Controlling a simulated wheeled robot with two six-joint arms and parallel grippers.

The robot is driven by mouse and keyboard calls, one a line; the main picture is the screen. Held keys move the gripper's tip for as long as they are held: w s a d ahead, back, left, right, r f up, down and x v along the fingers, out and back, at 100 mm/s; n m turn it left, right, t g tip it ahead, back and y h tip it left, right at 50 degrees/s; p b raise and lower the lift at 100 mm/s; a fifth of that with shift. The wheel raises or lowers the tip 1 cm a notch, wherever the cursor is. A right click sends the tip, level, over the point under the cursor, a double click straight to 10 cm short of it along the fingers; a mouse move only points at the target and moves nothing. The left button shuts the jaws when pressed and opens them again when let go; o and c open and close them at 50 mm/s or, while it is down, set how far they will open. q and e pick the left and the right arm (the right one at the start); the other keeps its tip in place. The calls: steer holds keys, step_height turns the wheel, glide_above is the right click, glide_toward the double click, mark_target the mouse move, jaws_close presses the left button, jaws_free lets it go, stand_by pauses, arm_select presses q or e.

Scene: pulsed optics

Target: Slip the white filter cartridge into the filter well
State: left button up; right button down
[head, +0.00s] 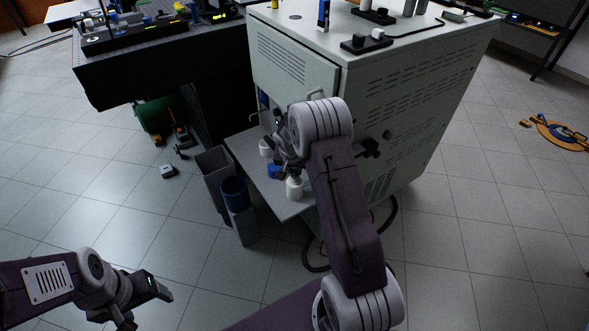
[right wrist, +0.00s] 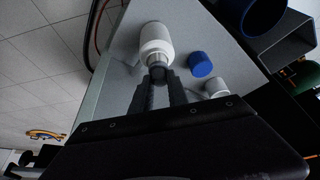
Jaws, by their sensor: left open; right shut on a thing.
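The white filter cartridge (head: 295,188) shows below my right gripper at the front of the fold-down shelf. In the right wrist view the white cartridge (right wrist: 156,40) points away from me. My right gripper (right wrist: 158,76) is shut on its dark grey end. In the head view this gripper (head: 291,171) is over the shelf, partly hidden by its own wrist. I cannot tell if the cartridge touches the shelf. My left gripper (head: 150,304) is open and empty above the floor at the lower left. I cannot make out the filter well; my right arm covers part of the cabinet opening.
The shelf (head: 249,155) extends from a white vented cabinet (head: 410,115). A blue cap (right wrist: 200,64) and another white cylinder (right wrist: 216,87) stand on it. Grey bins (head: 214,165) and a blue bin (head: 234,188) stand beside it. A dark cable (head: 313,261) lies below. The left floor is mostly clear.

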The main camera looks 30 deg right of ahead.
steer(key=shift+f, duration=0.2)
steer(key=shift+w+f+b, duration=0.1)
steer(key=shift+f+b, duration=0.25)
steer(key=shift+b, duration=0.15)
steer(key=shift+f+b, duration=0.25)
steer(key=shift+b, duration=0.1)
steer(key=shift+f, duration=0.2)
steer(key=c, duration=1.2)
jaws_free()
steer(key=shift+r, duration=0.1)
